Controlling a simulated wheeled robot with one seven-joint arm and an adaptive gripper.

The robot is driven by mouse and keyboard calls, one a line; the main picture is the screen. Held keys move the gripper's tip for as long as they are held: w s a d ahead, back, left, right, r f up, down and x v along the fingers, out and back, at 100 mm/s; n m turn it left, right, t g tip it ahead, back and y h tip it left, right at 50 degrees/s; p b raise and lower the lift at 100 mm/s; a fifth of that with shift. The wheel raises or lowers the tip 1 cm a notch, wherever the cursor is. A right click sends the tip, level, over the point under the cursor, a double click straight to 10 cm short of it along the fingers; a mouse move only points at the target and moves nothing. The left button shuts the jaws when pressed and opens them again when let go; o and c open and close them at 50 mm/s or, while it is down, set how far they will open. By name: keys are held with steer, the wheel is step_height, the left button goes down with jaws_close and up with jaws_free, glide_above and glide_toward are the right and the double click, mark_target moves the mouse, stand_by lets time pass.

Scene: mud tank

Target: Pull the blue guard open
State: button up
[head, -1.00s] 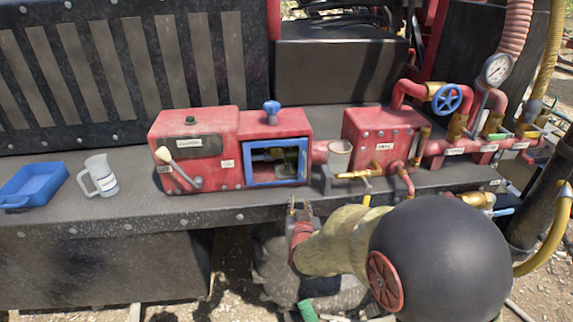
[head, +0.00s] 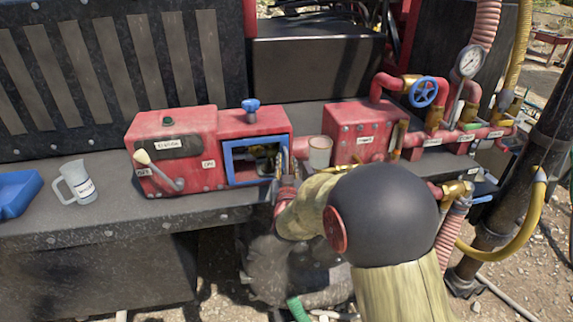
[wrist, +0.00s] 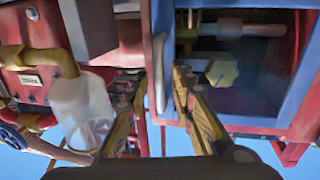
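The blue guard (head: 229,166) is a blue frame around the dark opening in the front of the red box (head: 200,172). Brass and pale fittings show through the opening. My gripper (head: 284,164) is at the guard's right side in the head view, its fingers pointing at the box. In the wrist view my gripper (wrist: 155,88) is open, with its two fingers apart. A pale upright handle (wrist: 160,72) beside the guard's blue edge (wrist: 295,75) shows between the fingertips. I cannot tell whether either finger touches it.
A clear cup (head: 319,151) stands just right of my gripper, close to one finger in the wrist view (wrist: 82,108). A second red box (head: 355,128), pipes and a blue valve wheel (head: 423,91) lie further right. A white jug (head: 75,182) and blue tray (head: 18,192) are far left.

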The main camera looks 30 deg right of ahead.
steer(key=shift+c, duration=1.2)
steer(key=c, duration=0.4)
